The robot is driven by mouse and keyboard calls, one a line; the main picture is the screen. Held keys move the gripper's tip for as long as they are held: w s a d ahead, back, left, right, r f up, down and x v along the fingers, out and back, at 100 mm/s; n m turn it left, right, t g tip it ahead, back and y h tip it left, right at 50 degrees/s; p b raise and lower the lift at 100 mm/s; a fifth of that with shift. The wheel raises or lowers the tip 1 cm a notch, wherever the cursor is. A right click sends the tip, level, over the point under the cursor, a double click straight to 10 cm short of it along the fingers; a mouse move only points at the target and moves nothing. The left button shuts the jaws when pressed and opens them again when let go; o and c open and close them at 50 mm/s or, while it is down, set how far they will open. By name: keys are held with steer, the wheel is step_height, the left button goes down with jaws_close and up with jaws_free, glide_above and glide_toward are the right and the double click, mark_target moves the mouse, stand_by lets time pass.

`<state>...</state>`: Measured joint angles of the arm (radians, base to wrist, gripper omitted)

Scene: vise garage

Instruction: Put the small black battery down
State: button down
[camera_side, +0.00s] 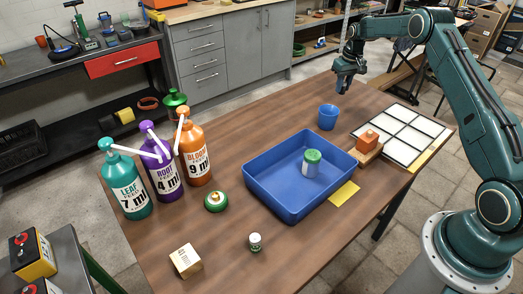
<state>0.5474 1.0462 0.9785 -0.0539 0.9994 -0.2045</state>
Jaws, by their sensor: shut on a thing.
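My gripper (344,88) hangs above the far end of the brown table, behind the blue cup and pointing down. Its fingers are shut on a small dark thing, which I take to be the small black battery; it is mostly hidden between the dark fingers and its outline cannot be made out. No other small black battery can be made out on the table (225,262).
A blue cup (328,117) stands near my gripper. A blue bin (262,188) holds a green-lidded jar (311,163). Pump bottles (160,165) stand at left. Bare wood lies left of the cup.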

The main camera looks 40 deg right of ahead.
mark_target(345, 83)
steer(key=shift+f, duration=3.35)
steer(key=shift+f, duration=0.1)
steer(key=c, duration=1.2)
jaws_free()
steer(key=r, duration=0.4)
steer(key=s+r, duration=0.1)
steer(key=r, duration=0.7)
steer(key=shift+s+a+r, duration=0.1)
steer(key=shift+s+a, duration=0.05)
steer(key=shift+a, duration=0.05)
